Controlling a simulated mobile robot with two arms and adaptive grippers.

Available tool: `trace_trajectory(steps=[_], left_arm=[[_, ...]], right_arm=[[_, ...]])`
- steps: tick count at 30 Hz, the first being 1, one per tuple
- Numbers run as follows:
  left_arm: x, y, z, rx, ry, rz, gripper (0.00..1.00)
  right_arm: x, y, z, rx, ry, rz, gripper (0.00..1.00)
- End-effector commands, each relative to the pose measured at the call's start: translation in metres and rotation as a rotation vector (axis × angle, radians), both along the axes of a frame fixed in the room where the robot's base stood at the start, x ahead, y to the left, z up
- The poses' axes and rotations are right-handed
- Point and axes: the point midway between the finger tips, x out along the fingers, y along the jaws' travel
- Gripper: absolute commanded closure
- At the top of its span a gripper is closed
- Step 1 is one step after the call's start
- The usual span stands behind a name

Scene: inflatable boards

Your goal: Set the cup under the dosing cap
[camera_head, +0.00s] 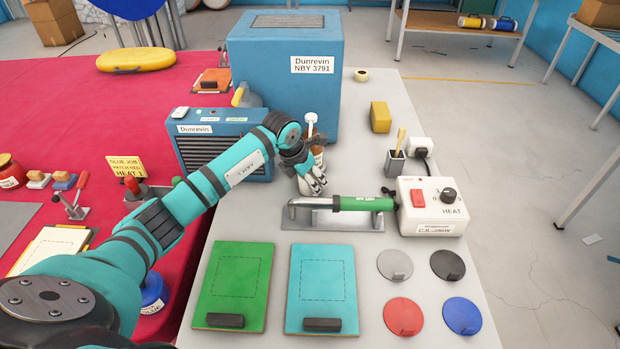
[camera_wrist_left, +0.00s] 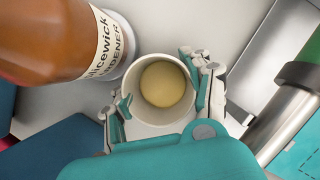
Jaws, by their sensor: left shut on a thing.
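My left gripper (camera_head: 313,182) is low over the grey bench, just in front of the brown bottle with a white top (camera_head: 311,120). In the left wrist view, my left gripper (camera_wrist_left: 161,98) is shut around a small white cup (camera_wrist_left: 164,119). A pale yellow round patch shows inside the cup. The brown bottle (camera_wrist_left: 58,38), with a label ending in "DENER", stands close beside the cup at upper left. In the head view, the fingers hide most of the cup, and my arm hides part of the bottle. Whether the cup touches the bench is unclear. My right gripper is out of view.
A white heat control box (camera_head: 432,207) is farther right. Green (camera_head: 233,283) and turquoise (camera_head: 322,285) boards lie in front. A large blue box (camera_head: 285,75) stands behind.

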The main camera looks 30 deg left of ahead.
Motion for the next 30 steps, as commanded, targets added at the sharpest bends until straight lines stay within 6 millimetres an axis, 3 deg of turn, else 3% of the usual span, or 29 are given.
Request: trace_trajectory(steps=[4, 5, 10, 21, 30], left_arm=[[0.000, 0.000, -0.004, 0.000, 0.000, 0.000, 0.88], [0.000, 0.000, -0.003, 0.000, 0.000, 0.000, 0.47], [0.000, 0.000, -0.003, 0.000, 0.000, 0.000, 0.27], [-0.001, 0.001, 0.005, 0.001, -0.002, -0.001, 0.27], [-0.023, 0.009, 0.059, 0.004, -0.004, -0.001, 0.27]], right_arm=[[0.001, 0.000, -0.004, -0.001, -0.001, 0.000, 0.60], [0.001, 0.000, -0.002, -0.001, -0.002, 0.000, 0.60], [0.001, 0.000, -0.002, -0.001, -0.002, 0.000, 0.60], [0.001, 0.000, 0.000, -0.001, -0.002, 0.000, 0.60], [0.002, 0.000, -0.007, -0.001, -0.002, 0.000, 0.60]])
